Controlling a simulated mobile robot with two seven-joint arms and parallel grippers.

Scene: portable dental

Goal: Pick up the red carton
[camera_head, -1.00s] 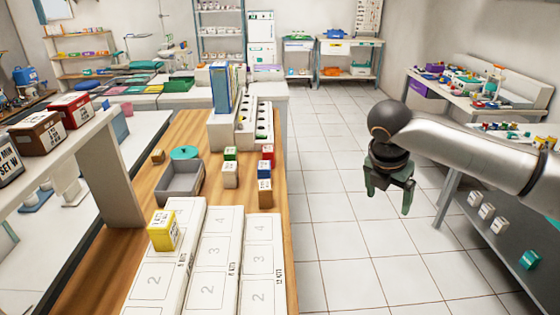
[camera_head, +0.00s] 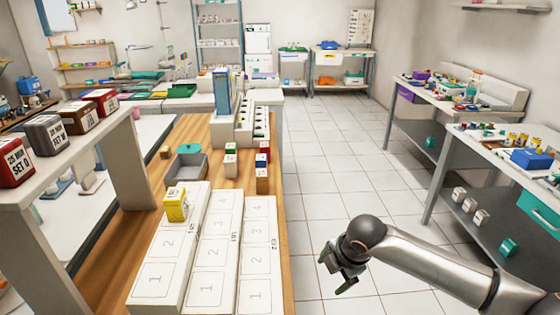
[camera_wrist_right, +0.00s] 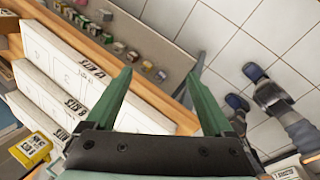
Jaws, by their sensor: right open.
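A small red carton (camera_head: 264,147) stands on the wooden counter, at the back right of a small group of cartons. A blue carton (camera_head: 261,159) and a brown carton (camera_head: 262,181) stand in front of it and partly hide it. My right gripper (camera_head: 343,276) is open and empty over the floor, to the right of the counter and well short of the red carton. In the right wrist view its two green fingers (camera_wrist_right: 160,98) are spread apart with nothing between them. I cannot make out the red carton there. My left gripper is not in view.
White numbered stepped racks (camera_head: 210,262) fill the counter front, with a yellow carton (camera_head: 176,207) on the left one. A grey tray (camera_head: 186,168) and a tall white rack (camera_head: 246,124) stand behind. A raised shelf (camera_head: 128,150) carries larger red, grey and brown boxes. The floor aisle is clear.

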